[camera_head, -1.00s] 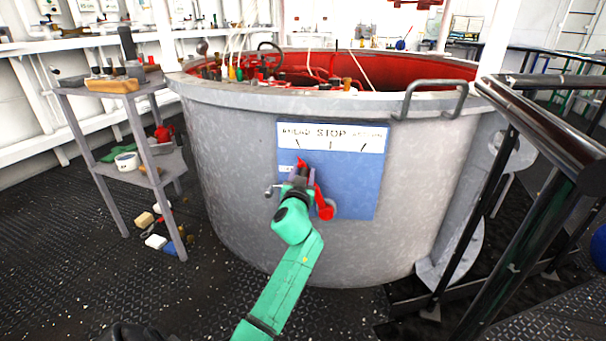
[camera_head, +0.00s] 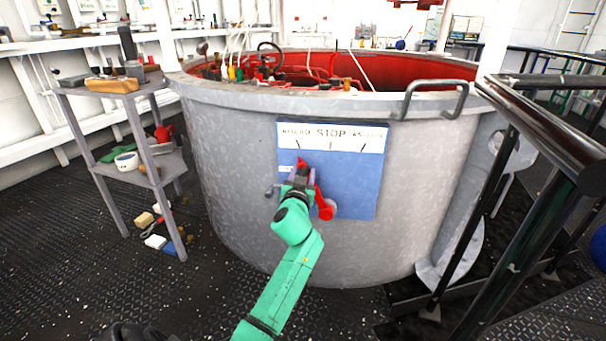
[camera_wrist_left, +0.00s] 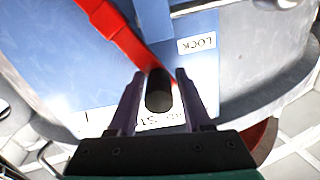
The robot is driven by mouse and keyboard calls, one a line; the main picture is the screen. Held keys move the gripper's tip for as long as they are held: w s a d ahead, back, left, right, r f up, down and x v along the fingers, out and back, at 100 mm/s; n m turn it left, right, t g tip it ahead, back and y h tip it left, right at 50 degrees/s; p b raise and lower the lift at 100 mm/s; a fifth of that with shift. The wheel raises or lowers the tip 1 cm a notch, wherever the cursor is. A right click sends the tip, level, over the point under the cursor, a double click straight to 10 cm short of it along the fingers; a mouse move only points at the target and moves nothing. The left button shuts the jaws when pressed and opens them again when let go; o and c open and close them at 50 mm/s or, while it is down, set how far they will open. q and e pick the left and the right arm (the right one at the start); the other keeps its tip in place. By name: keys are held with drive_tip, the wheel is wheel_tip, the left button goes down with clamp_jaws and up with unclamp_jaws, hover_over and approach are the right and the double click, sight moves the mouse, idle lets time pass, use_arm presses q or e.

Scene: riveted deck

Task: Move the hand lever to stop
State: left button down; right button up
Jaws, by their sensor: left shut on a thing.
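The red hand lever (camera_head: 318,194) is mounted on a blue plate (camera_head: 355,185) on the side of a grey drum. It leans up and left from its round red hub, its tip toward the AHEAD side of the white AHEAD–STOP–ASTERN scale (camera_head: 331,137), left of the STOP mark. My left gripper (camera_head: 301,175) is at the upper part of the lever. In the left wrist view its fingers (camera_wrist_left: 158,95) are on either side of the lever's black grip (camera_wrist_left: 158,78), shut on it. The fingers partly hide the lever in the head view. My right gripper is not in view.
A small grey latch handle (camera_head: 271,191) sticks out left of the lever, near a white LOCK label (camera_wrist_left: 196,43). A grey shelf stand (camera_head: 112,91) with tools is at left. Black railings (camera_head: 540,130) are at right. The floor before the drum is open.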

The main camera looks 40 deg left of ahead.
use_arm(q)
drive_tip(key=shift+d+f, duration=0.15)
drive_tip(key=w+d+m, duration=0.1)
drive_tip(key=d, duration=0.1)
drive_tip(key=w+d+r+m, duration=0.1)
drive_tip(key=d+m, duration=0.1)
drive_tip(key=w+d+m, duration=0.2)
drive_tip(key=shift+r, duration=0.25)
drive_tip(key=c, duration=0.6)
unclamp_jaws()
drive_tip(key=shift+d, duration=0.1)
drive_tip(key=shift+r, duration=0.1)
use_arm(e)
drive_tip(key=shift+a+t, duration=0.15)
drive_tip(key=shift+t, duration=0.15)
use_arm(q)
drive_tip(key=shift+s, duration=0.25)
drive_tip(key=v, duration=1.4)
drive_tip(key=shift+p, duration=0.45)
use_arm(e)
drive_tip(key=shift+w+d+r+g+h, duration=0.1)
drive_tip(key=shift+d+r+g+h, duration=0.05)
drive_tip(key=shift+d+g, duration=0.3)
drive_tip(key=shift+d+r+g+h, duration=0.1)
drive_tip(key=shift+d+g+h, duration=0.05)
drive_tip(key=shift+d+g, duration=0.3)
